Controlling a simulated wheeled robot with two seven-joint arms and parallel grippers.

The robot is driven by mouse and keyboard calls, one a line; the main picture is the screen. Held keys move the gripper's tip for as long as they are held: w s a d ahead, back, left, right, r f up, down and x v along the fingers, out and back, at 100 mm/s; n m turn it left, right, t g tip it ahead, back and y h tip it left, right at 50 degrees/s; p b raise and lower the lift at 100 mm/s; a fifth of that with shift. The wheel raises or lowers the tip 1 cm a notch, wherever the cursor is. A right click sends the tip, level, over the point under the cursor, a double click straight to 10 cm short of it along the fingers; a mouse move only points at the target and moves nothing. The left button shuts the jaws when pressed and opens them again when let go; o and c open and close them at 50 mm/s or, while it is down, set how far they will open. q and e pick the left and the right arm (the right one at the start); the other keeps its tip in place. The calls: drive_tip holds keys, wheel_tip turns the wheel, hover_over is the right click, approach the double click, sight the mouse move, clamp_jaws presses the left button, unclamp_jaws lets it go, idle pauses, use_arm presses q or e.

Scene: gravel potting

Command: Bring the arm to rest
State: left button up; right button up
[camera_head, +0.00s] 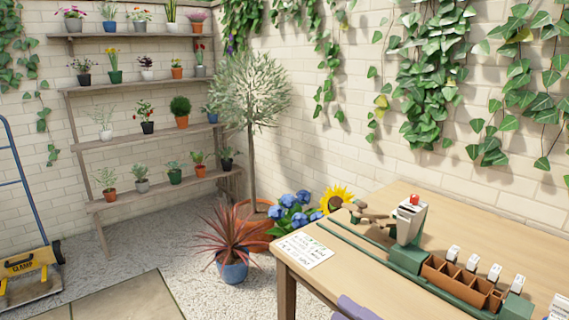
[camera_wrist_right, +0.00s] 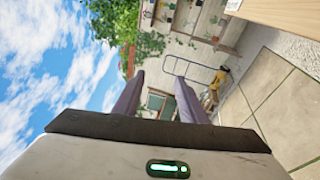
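My right gripper (camera_wrist_right: 160,88) shows in the right wrist view as two purple fingers standing apart, with nothing between them. In the head view only a purple part of the right gripper (camera_head: 356,308) shows at the bottom edge, by the table's front edge. Most of my right arm is out of the picture. My left gripper is in neither view.
A wooden table (camera_head: 455,213) at the right bears a green device with a metal hopper (camera_head: 410,222), a brown compartment box (camera_head: 452,284) and a printed sheet (camera_head: 304,250). Plant shelves (camera_head: 150,197) and a hand truck (camera_head: 30,265) stand left. The paving (camera_head: 125,298) is clear.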

drive_tip(key=s+d+f+m+t+h, duration=0.3)
drive_tip(key=f+m+h, duration=0.5)
drive_tip(key=f+m, duration=0.45)
drive_tip(key=s+d+f+m+g+h, duration=0.1)
drive_tip(key=s+f+m+g+h, duration=0.4)
drive_tip(key=s+f+m, duration=0.9)
drive_tip(key=s+f+g, duration=0.2)
drive_tip(key=s, duration=0.3)
drive_tip(key=shift+d+f+m, duration=0.2)
drive_tip(key=shift+m, duration=0.15)
